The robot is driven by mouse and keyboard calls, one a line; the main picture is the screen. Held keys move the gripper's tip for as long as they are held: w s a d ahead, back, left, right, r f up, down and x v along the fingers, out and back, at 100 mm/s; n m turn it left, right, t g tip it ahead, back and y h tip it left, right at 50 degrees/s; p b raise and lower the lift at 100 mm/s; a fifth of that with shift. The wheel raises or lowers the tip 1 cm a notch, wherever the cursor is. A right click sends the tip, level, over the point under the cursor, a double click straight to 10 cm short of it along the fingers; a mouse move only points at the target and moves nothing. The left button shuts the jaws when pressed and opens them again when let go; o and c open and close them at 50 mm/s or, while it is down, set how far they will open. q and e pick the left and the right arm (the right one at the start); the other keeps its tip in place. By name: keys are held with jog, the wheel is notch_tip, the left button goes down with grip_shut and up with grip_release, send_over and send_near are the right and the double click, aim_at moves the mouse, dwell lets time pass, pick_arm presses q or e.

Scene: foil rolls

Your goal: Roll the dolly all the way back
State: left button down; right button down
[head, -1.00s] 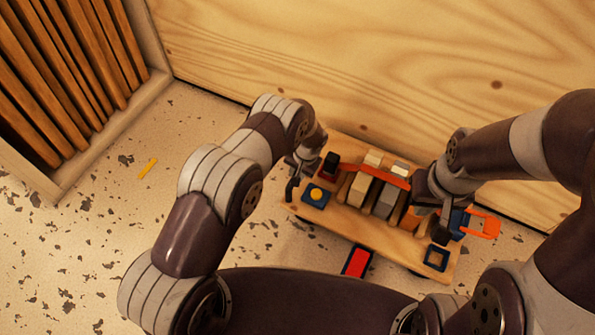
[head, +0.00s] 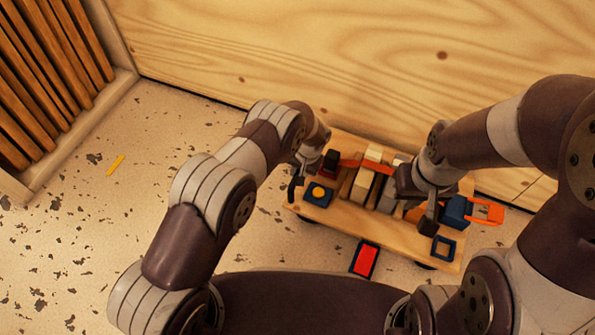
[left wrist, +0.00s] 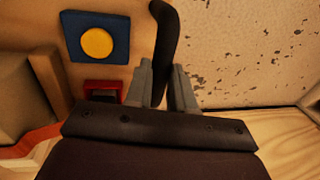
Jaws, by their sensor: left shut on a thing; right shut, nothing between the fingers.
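The dolly (head: 335,212) is a pale wooden board on dark wheels, close along the plywood wall. It bears blocks, an orange strap (head: 350,163), a blue square with a yellow disc (head: 319,194) and a blue square frame (head: 443,248). A black upright handle (head: 292,189) stands at its left end. My left gripper (head: 302,172) is shut on this handle; the left wrist view shows the handle (left wrist: 166,45) between the fingers. My right gripper (head: 430,215) is shut and empty over the dolly's right half, hiding some blocks.
The plywood wall (head: 330,60) runs behind the dolly. A slatted wooden rack (head: 50,75) stands at the far left. A yellow strip (head: 116,165) lies on the speckled floor, which is clear left of my left arm. A red-faced dark block (head: 365,259) is at the dolly's front edge.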

pick_arm(q)
jog(key=shift+d, duration=0.25)
jog(key=c, duration=1)
grip_release()
jog(key=shift+s+d, duration=0.1)
jog(key=r+p, duration=0.2)
jog(key=r, duration=0.2)
jog(key=d+r+p, duration=0.1)
jog(key=r+p, duration=0.1)
jog(key=r, duration=0.2)
jog(key=d+r+p, duration=0.1)
jog(key=r+p, duration=0.1)
jog(key=r, duration=0.2)
jog(key=shift+s+d+r, duration=0.15)
jog(key=shift+s+r, duration=0.1)
jog(key=shift+s, duration=0.15)
